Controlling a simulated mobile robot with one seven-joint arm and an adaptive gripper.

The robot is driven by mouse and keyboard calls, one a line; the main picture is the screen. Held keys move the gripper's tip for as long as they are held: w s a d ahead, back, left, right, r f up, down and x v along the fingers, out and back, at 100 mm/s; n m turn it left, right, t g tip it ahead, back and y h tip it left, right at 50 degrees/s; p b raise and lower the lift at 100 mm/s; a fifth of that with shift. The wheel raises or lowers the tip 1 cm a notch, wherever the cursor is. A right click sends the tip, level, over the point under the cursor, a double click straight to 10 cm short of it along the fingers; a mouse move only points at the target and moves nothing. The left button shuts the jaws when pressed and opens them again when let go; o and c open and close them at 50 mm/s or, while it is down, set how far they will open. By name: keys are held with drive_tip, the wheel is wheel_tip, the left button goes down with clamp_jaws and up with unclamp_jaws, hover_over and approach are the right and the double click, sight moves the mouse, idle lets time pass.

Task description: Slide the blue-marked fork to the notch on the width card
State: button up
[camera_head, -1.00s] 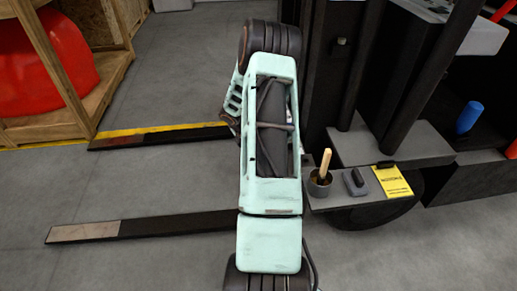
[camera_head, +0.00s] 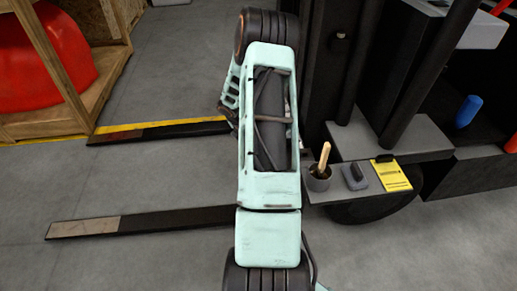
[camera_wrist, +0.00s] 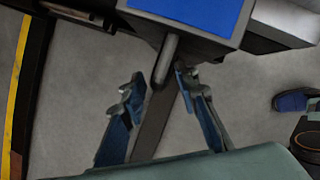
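In the wrist view, my gripper (camera_wrist: 163,100) is open, its two fingers spread apart. A grey rod-like handle (camera_wrist: 167,58) stands between and just beyond the fingertips; no clear grip on it shows. It is at a block with a bright blue face (camera_wrist: 190,10), likely the blue mark. A dark bar (camera_wrist: 153,132), seemingly the fork, runs below between the fingers. In the head view, the near fork (camera_head: 150,220) and far fork (camera_head: 165,131) reach left over the floor; my arm hides their inner ends and my gripper. A yellow card (camera_head: 391,177) lies on the step; its notch cannot be made out.
A dark cup (camera_head: 318,182) with a wooden-handled tool and a grey block (camera_head: 355,177) sit beside the card. Dark mast uprights (camera_head: 400,105) stand right of my arm. A wooden crate (camera_head: 70,80) with a red object is at upper left. Floor between the forks is clear.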

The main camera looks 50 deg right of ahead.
drive_tip(key=v, duration=1.1)
